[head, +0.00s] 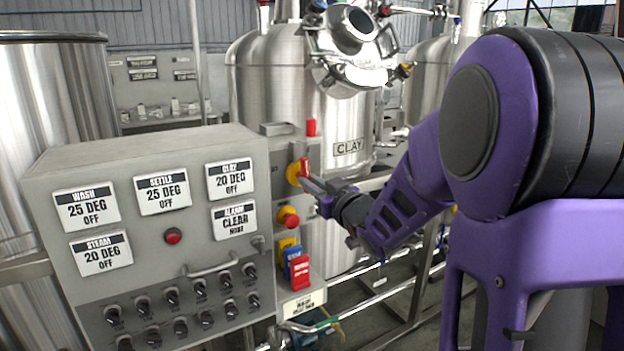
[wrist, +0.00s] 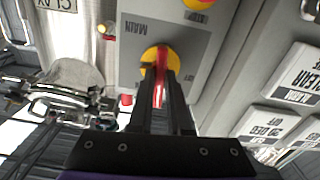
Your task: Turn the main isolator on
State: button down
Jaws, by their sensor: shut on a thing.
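The main isolator (head: 293,174) is a red handle on a round yellow plate, on the narrow grey panel at the right side of the control cabinet. In the wrist view its yellow plate (wrist: 149,54) sits beside the upside-down word MAIN. My gripper (head: 308,183) reaches in from the right at the isolator. In the wrist view my gripper (wrist: 161,80) is shut on the red handle (wrist: 160,92), which shows between the fingers. The fingers hide part of the handle and plate, so its exact angle is hard to tell.
Below the isolator is a red stop button (head: 288,217) on yellow. Lower hang blue and red tags (head: 299,272). The grey cabinet (head: 140,240) with labels and several black knobs stands left. A steel tank marked CLAY (head: 285,95) and pipes stand behind.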

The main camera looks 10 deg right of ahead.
jog(key=shift+r+m, duration=0.1)
jog(key=shift+m, duration=0.4)
jog(key=c, duration=0.9)
grip_release()
jog(key=shift+o, duration=0.2)
